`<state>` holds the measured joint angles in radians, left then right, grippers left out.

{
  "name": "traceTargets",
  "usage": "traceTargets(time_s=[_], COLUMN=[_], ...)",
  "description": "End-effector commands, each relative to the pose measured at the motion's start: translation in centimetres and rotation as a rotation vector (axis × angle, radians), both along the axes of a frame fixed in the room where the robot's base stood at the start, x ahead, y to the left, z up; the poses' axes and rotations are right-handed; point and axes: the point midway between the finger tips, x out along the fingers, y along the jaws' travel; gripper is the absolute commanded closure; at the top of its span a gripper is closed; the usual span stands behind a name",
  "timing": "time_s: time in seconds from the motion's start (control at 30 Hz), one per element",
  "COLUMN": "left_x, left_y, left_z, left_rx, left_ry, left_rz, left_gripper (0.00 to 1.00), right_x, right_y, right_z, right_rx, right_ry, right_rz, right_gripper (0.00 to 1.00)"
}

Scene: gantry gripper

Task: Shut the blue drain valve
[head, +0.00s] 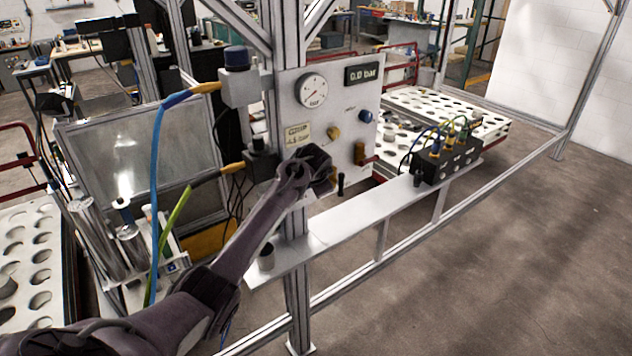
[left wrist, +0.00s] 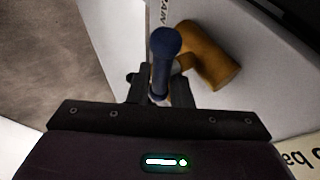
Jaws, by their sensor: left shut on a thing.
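The blue drain valve's handle (left wrist: 163,65) stands out from the white panel in the left wrist view, its rounded end beyond my fingers. A brass fitting (left wrist: 212,55) is beside it, and part of a printed label shows behind. My left gripper (left wrist: 155,90) is shut on the handle's lower part in that view. In the head view my left gripper (head: 326,178) is at the panel's lower edge and covers most of the valve. A dark handle end (head: 341,185) shows just right of the fingers, pointing down. My right gripper is in neither view.
The panel (head: 345,105) carries a dial gauge (head: 312,90), a display (head: 361,74) reading 0.0 bar, and knobs. A grey shelf beam (head: 370,215) runs below it, bearing a black block with cables (head: 445,160). A blue hose (head: 156,190) hangs left of the upright post.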

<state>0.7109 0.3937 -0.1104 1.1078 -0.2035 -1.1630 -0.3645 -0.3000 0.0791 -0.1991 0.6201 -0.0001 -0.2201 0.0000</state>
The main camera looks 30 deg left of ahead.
Motion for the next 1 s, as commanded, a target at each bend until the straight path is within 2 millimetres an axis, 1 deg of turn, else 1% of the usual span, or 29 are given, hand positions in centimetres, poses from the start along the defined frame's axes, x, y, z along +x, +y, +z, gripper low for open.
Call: traceTargets(time_s=[0.2,0.23,0.27,0.53,0.67,0.77,1.0], left_x=[0.0,0.0,0.0,0.0,-0.4,-1.1,-3.2], left_y=[0.0,0.0,0.0,-0.1,-0.3,-0.7,-1.9], left_z=[-0.1,-0.1,-0.1,0.0,0.5,1.3,4.1], left_rx=[0.0,0.0,0.0,-0.001,-0.001,-0.001,-0.001], left_ry=[0.002,0.002,0.001,0.0,-0.002,-0.003,-0.003], left_rz=[-0.001,-0.001,-0.001,-0.001,-0.003,-0.003,-0.003], left_gripper=[1.0,0.79,0.77,0.77,0.77,0.77,0.77], right_x=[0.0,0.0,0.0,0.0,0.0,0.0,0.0], right_y=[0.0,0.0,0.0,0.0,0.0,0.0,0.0], right_z=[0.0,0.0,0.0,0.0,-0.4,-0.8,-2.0], right_rx=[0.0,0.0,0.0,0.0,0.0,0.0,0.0], right_ry=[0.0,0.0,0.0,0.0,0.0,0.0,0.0], right_rz=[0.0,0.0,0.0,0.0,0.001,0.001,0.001], right_gripper=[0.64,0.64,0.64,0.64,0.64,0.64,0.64])
